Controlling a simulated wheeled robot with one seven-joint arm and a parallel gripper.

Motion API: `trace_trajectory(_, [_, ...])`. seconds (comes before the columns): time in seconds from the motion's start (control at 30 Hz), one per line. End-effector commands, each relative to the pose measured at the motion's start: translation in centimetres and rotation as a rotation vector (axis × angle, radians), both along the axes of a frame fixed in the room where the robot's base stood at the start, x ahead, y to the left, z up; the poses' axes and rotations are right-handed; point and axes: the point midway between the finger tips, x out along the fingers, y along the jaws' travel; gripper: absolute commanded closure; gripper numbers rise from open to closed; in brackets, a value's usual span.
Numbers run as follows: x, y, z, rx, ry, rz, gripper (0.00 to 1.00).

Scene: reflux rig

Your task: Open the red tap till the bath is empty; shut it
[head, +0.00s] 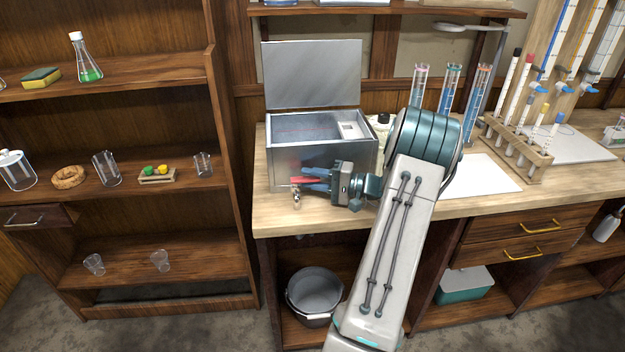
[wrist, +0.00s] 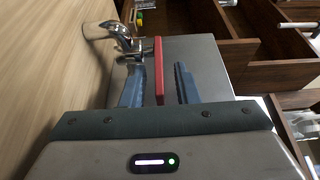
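The metal bath (head: 325,160) stands at the left end of the bench with its lid (head: 312,75) raised. Its inside shows a grey surface, but I cannot tell the liquid level. The red tap handle (head: 299,181) is low on the bath's front, above a small metal spout (head: 297,199). My gripper (head: 306,179) points left along the front of the bath. In the wrist view the red handle (wrist: 159,72) stands between my two blue fingers, with gaps on both sides. The chrome tap body (wrist: 122,36) is beyond the left finger. No flow from the spout can be made out.
A grey bucket (head: 315,291) stands on the low shelf below the bench, roughly under the tap. Measuring cylinders (head: 451,88) and a tube rack (head: 518,148) stand to the right on the bench. A wooden shelf unit (head: 190,225) is close on the left.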

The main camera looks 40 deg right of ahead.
Motion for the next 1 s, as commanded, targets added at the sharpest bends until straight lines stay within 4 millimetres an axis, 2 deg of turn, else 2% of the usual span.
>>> trace_trajectory(0.37, [-0.5,-0.4,-0.1,-0.001,-0.001,-0.002,0.71])
trace_trajectory(0.47, [-1.5,-1.3,-0.1,-0.001,0.0,-0.005,0.71])
trace_trajectory(0.8, [-7.6,-5.8,-0.2,-0.001,0.0,-0.005,0.71])
trace_trajectory(1.0, [-10.1,-7.7,-0.1,-0.001,-0.001,-0.003,0.71])
